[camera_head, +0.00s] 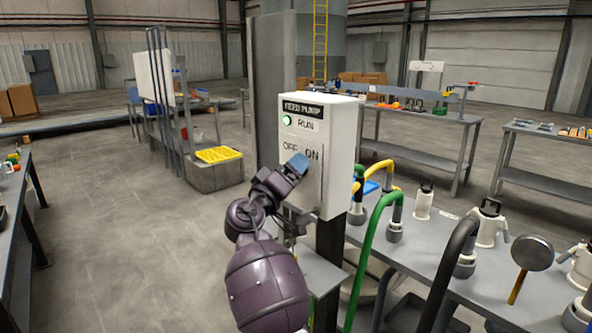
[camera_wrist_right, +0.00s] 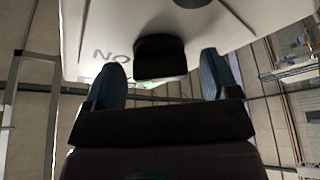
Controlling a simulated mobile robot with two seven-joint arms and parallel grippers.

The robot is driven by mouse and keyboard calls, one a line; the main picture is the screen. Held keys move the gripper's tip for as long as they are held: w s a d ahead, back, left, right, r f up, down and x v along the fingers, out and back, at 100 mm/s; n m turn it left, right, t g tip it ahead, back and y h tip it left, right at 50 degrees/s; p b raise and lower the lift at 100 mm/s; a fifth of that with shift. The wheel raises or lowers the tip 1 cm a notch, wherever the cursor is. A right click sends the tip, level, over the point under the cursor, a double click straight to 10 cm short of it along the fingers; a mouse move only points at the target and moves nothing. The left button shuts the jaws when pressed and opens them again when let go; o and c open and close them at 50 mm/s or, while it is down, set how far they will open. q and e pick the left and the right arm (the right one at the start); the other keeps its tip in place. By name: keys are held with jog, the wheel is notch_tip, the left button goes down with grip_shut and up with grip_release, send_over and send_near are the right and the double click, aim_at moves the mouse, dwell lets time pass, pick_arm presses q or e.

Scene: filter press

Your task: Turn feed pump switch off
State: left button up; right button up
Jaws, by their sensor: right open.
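The white feed pump box (camera_head: 335,148) stands on a dark post in the middle of the head view. Its front has a lit green lamp (camera_head: 287,120) beside the word RUN, with the words OFF and ON below. My right gripper (camera_head: 297,164) is at the box front by these words and hides the switch there. In the right wrist view, the black switch knob (camera_wrist_right: 160,58) shows between the two blue fingertips of my open right gripper (camera_wrist_right: 162,78). A gap shows on each side of the knob. I cannot tell the switch position. My left gripper is not in view.
Right of the box, a grey bench (camera_head: 425,250) carries hoses, white fittings and a mallet (camera_head: 531,254). A green hose (camera_head: 368,245) rises close to the box's right. A yellow tray (camera_head: 218,155) sits on a grey bin at left. The floor at left is clear.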

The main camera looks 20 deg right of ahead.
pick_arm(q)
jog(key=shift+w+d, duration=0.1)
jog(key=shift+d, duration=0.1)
pick_arm(e)
jog(key=shift+d, duration=0.1)
jog(key=c, duration=0.9)
pick_arm(q)
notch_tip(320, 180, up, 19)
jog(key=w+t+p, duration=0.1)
jog(key=p, duration=1.8)
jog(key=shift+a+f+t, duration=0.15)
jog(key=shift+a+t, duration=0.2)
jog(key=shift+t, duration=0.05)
pick_arm(e)
jog(key=shift+r+n+g+y, duration=0.15)
jog(key=shift+n+g+y, duration=0.6)
jog(key=shift+n, duration=2.1)
jog(key=shift+r+n+g+y, duration=0.1)
jog(key=shift+n+g+y, duration=0.65)
jog(key=shift+n, duration=2.05)
jog(key=shift+r+n+g+y, duration=0.15)
jog(key=shift+n+g+y, duration=0.25)
jog(key=shift+n+y, duration=1.6)
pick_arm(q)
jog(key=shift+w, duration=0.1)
pick_arm(e)
jog(key=shift+n+h, duration=0.9)
jog(key=shift+n, duration=0.05)
